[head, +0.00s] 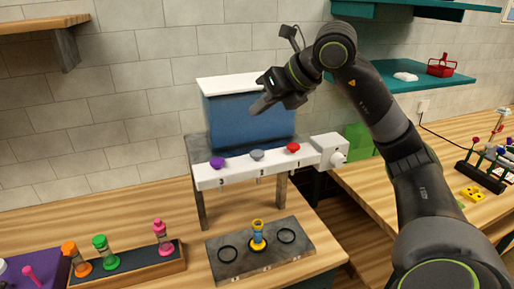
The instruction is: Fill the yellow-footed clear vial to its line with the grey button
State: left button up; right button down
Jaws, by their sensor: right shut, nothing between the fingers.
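The yellow-footed clear vial (258,236) stands upright on the middle ring of the dark grey plate (230,265), under the dispenser. A bluish part shows in it; its line and fill level are too small to tell. The grey button (257,155) is the middle one on the white front bar (236,178), between the purple button (218,162) and the red button (293,148). My right gripper (259,107) is shut and empty, in front of the blue tank (225,120), above the grey button and apart from it. My left gripper is out of view.
A wooden rack (130,268) with orange, green and pink vials stands at the lower left, beside a purple tray (40,268). A white box with a knob (332,152) adjoins the bar's right end. A teal shelf (450,79) is behind my right arm.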

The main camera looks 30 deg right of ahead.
jog(key=m, duration=0.3)
jog(key=r+m+p, duration=0.1)
jog(key=m, duration=0.1)
jog(key=shift+m, duration=0.4)
jog(key=b, duration=0.6)
send_over(261, 154)
notch_tip(261, 154, down, 7)
jog(key=shift+f, duration=0.2)
jog(key=shift+f+b, duration=0.55)
jog(key=shift+f, duration=0.1)
dwell(1.1)
jog(key=shift+f+b, duration=0.4)
jog(key=shift+b, duration=0.05)
